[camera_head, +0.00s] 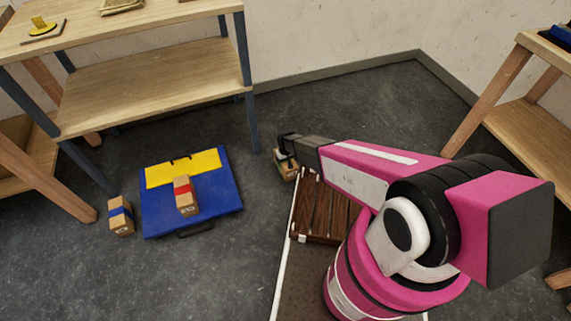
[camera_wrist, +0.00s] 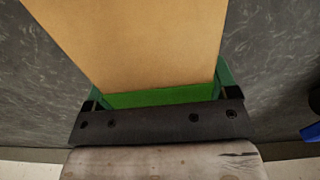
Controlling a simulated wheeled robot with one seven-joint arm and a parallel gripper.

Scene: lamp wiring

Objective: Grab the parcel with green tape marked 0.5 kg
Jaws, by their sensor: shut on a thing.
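In the wrist view a brown cardboard parcel (camera_wrist: 140,40) with a green tape band (camera_wrist: 160,97) fills the space before my gripper (camera_wrist: 160,100). The jaws are shut on it, with a finger at either side of the green band. In the head view my gripper (camera_head: 286,148) is low near the floor, just past the wooden slatted deck. A small part of the parcel (camera_head: 286,168) shows beneath it; the rest is hidden. No weight mark is readable on it.
A red-taped parcel (camera_head: 185,197) lies on a blue case (camera_head: 220,205) with a yellow panel (camera_head: 183,168). A blue-taped parcel (camera_head: 121,217) stands on the floor left of it. A wooden shelf (camera_head: 150,85) is behind; another table (camera_head: 515,115) is at right.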

